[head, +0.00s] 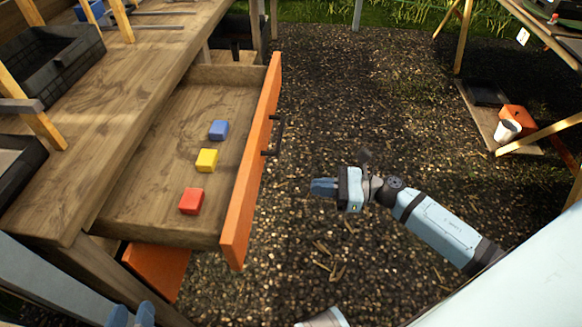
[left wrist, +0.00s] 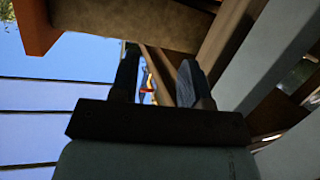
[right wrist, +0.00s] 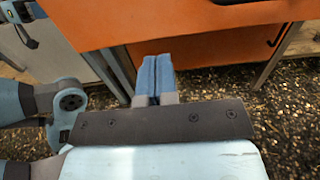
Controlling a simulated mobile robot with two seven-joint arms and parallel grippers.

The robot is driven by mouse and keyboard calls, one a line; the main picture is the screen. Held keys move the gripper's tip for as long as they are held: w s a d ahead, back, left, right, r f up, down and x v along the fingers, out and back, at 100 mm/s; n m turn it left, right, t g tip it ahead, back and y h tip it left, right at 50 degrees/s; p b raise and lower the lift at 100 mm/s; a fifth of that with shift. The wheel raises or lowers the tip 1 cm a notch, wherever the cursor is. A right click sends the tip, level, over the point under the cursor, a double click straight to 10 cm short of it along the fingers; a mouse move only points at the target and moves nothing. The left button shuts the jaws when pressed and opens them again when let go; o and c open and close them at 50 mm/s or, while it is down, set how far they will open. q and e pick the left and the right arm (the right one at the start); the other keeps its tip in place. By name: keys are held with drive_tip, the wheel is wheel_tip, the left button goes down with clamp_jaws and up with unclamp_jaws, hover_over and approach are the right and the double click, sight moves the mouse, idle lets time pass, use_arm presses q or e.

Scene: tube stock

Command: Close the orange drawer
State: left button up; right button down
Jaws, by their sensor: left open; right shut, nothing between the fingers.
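The orange drawer (head: 250,165) is pulled well out of the wooden workbench in the head view. Its orange front, with a dark handle (head: 273,136), faces right. A blue block (head: 218,130), a yellow block (head: 206,160) and a red block (head: 191,201) lie inside it. My right gripper (head: 322,187) is shut and empty, to the right of the drawer front and apart from it. In the right wrist view its fingers (right wrist: 155,78) are together below an orange panel (right wrist: 190,22). My left gripper (head: 132,315) is at the bottom left edge; its fingers (left wrist: 160,82) are apart and empty.
The workbench top (head: 95,110) on the left holds a dark crate (head: 55,68) and wooden posts. A second orange panel (head: 158,268) shows below the drawer. Gravel ground (head: 350,110) right of the drawer is free. A low board with a white cup (head: 507,130) lies at far right.

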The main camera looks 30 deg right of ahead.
sight(256, 182)
drive_tip(key=x, duration=1.2)
drive_tip(key=shift+w+a, duration=0.15)
drive_tip(key=shift+a, duration=0.05)
use_arm(q)
drive_tip(key=shift+w+d+r, duration=0.1)
drive_tip(key=shift+r, duration=0.25)
use_arm(e)
drive_tip(key=shift+a, duration=0.1)
drive_tip(key=shift+w+a, duration=0.3)
drive_tip(key=shift+a, duration=0.05)
drive_tip(key=b+x, duration=0.1)
drive_tip(key=x, duration=1.4)
drive_tip(key=shift+w+a, duration=0.25)
drive_tip(key=shift+a, duration=0.05)
drive_tip(key=b+x, duration=0.2)
drive_tip(key=x, duration=0.8)
drive_tip(key=shift+f, duration=0.1)
drive_tip(key=shift+w+a+b, duration=0.4)
drive_tip(key=shift+a, duration=0.05)
use_arm(q)
drive_tip(key=d+r+t+h, duration=0.3)
drive_tip(key=r, duration=0.3)
drive_tip(key=shift+w+r+m, duration=0.25)
drive_tip(key=shift+w+m, duration=0.05)
use_arm(e)
drive_tip(key=shift+r, duration=0.3)
